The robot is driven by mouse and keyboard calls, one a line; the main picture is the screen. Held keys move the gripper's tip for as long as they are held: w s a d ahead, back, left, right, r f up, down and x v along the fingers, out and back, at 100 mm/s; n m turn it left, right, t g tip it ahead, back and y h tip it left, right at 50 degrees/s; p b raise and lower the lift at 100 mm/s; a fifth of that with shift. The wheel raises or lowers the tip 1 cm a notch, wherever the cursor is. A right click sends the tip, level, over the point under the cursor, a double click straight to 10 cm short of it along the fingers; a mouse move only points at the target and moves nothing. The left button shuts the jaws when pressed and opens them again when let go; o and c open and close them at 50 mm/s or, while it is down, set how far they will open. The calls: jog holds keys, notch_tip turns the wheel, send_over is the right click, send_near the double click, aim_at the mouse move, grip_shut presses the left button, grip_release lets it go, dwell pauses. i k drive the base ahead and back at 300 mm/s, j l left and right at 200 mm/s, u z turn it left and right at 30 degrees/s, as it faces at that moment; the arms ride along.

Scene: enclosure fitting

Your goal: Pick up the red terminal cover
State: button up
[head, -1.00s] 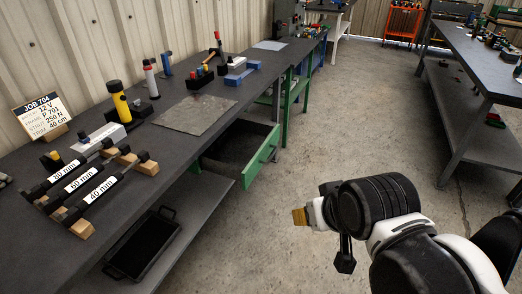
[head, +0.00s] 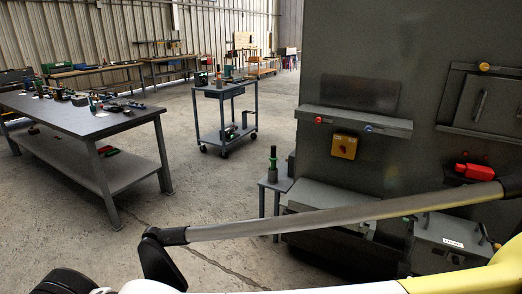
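A bright red piece (head: 474,171), which looks like the red terminal cover, is at the right of the large dark grey machine (head: 450,95). It sits low on the front, below a hatch with a handle. It is small in view, and I cannot tell how it is held there. My gripper is not in view in the current head view.
A pale rod with a dark end (head: 330,217) crosses the foreground before the machine. A grey box (head: 445,240) stands below the red piece. A small stand (head: 273,185) is beside the machine. A workbench (head: 90,115) and a trolley (head: 225,90) stand left, with open floor between.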

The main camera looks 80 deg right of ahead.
aim_at(472, 171)
jog(key=z, duration=4.45)
